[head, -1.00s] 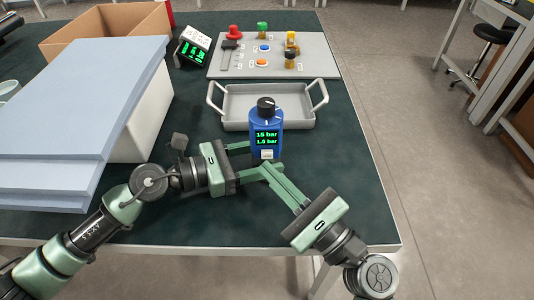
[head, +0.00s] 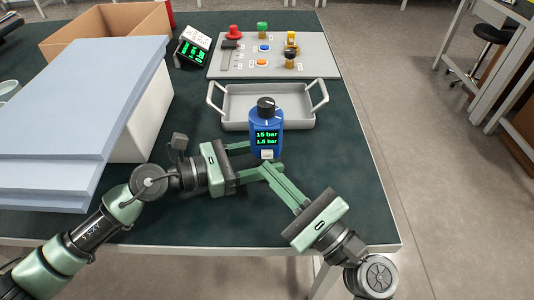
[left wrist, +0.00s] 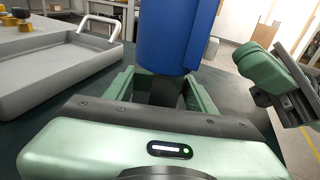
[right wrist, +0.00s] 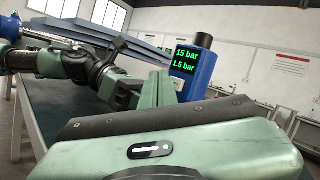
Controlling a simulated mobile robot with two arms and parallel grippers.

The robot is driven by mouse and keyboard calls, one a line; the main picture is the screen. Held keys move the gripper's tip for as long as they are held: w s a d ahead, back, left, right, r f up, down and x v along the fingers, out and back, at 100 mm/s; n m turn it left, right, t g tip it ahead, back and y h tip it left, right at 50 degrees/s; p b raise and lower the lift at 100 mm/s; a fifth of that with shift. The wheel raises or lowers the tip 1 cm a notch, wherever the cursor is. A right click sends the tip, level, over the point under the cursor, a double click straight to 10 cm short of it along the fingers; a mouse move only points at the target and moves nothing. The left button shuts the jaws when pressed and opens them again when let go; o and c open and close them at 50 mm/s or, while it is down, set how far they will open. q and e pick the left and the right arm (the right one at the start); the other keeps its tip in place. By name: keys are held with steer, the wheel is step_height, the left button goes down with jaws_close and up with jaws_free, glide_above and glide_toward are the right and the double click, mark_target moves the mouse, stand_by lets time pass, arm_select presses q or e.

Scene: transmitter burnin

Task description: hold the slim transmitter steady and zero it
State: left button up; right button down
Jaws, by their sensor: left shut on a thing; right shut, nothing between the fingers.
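The slim transmitter (head: 266,120) is blue, with a black knob (head: 266,106) on top and a screen reading 15 bar and 1.5 bar. It stands upright in front of the grey tray. Near its foot is a small white piece (head: 267,154). My left gripper (head: 252,151) is shut on the transmitter from the left; the left wrist view shows its blue body (left wrist: 172,38) between the fingers. My right gripper (head: 268,168) is shut and empty, its fingertips close to the white piece. I cannot tell whether they touch it. The right wrist view also shows the screen (right wrist: 185,60).
A grey tray (head: 240,122) with two handles lies behind the transmitter. Beyond it is a grey panel (head: 315,68) with coloured knobs and buttons, and a small display (head: 190,55). Blue sheets (head: 80,115) on a white block and a cardboard box (head: 75,38) fill the left. The table's right side is clear.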

steer(key=shift+w, duration=0.15)
steer(key=shift+w, duration=0.3)
steer(key=shift+w, duration=0.45)
stand_by(0.8)
stand_by(0.8)
steer(key=shift+s, duration=0.9)
steer(key=shift+s+d, duration=0.1)
steer(key=shift+s, duration=2.4)
